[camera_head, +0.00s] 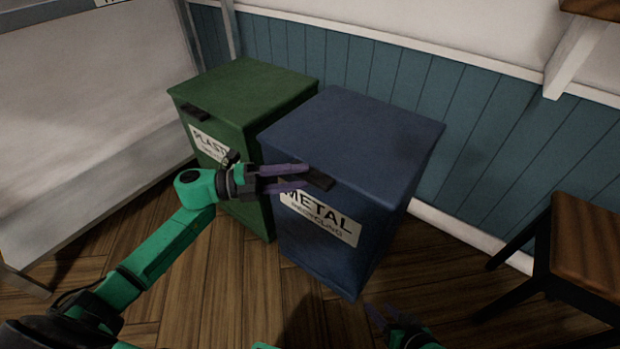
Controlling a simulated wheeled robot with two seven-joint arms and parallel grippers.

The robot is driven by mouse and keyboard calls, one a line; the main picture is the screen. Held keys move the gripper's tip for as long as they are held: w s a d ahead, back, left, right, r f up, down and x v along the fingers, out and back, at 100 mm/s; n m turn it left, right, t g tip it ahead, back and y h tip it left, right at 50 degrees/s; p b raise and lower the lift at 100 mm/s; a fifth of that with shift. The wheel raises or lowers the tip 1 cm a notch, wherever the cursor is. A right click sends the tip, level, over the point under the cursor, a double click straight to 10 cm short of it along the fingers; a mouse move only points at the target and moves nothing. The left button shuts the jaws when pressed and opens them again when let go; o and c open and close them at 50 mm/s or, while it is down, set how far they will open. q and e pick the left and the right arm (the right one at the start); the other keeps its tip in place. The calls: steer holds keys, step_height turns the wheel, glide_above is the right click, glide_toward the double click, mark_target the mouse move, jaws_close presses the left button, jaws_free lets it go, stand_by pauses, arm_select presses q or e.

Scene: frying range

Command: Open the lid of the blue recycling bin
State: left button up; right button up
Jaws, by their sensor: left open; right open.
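The blue recycling bin (385,215) stands against the wall, with a white METAL label (320,216) on its front. Its lid (355,130) is closed and flat. A dark handle (320,179) sticks out at the lid's front edge. My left gripper (306,177) is open, its purple fingers pointing right at the lid's front edge beside the handle. I cannot tell whether the fingers touch the handle. My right gripper (376,315) is low at the bottom, in front of the bin, open and apart from it; it is partly cut off by the frame.
A green bin (245,95) with a PLASTIC label stands close on the left of the blue bin, its lid closed. A wooden stool (585,240) is at the right. A grey metal counter (80,130) is at the left. Wooden floor in front is clear.

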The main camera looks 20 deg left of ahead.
arm_select(q)
steer(key=shift+x, duration=1.6)
jaws_close()
